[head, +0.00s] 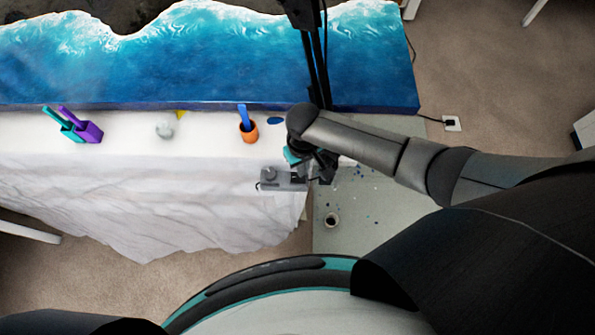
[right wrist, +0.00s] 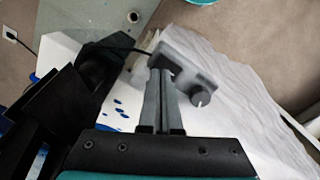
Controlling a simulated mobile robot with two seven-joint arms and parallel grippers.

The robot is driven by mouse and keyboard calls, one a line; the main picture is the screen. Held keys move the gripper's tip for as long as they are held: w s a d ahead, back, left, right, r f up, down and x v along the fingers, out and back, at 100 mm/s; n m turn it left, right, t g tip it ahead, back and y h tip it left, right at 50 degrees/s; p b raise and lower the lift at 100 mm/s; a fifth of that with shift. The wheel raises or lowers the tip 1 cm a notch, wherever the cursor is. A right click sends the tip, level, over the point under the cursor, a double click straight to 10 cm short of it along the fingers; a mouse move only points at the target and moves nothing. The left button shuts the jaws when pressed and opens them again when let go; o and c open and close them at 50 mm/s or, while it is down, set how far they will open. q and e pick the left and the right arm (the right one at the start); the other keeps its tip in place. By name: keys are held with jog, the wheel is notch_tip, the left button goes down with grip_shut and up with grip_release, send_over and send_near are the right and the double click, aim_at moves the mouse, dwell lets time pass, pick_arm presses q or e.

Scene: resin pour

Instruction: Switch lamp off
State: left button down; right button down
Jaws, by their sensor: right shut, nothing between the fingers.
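A grey box with a round knob (head: 283,180) lies near the front edge of the white-covered table. In the right wrist view the box (right wrist: 182,62) shows a dark round knob (right wrist: 200,97) with a pale mark. My right gripper (head: 319,176) is at the right end of the box. Its fingers (right wrist: 160,72) are shut and empty, with the tips at or just above the box; contact is unclear. A black upright fixture (head: 316,60), perhaps the lamp, stands behind; whether it is lit cannot be told. My left gripper is out of view.
A blue wave panel (head: 200,65) fills the back of the table. An orange cup (head: 249,132) with a blue stick, purple (head: 90,132) and teal containers, and a clear round object (head: 165,130) stand before it. A small cup (head: 331,220) is on the speckled grey surface.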

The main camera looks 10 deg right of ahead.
aim_at(302, 178)
notch_tip(302, 178, up, 2)
jog(key=shift+r+p, duration=0.1)
jog(key=shift+p, duration=0.9)
notch_tip(302, 178, up, 2)
jog(key=shift+p, duration=0.3)
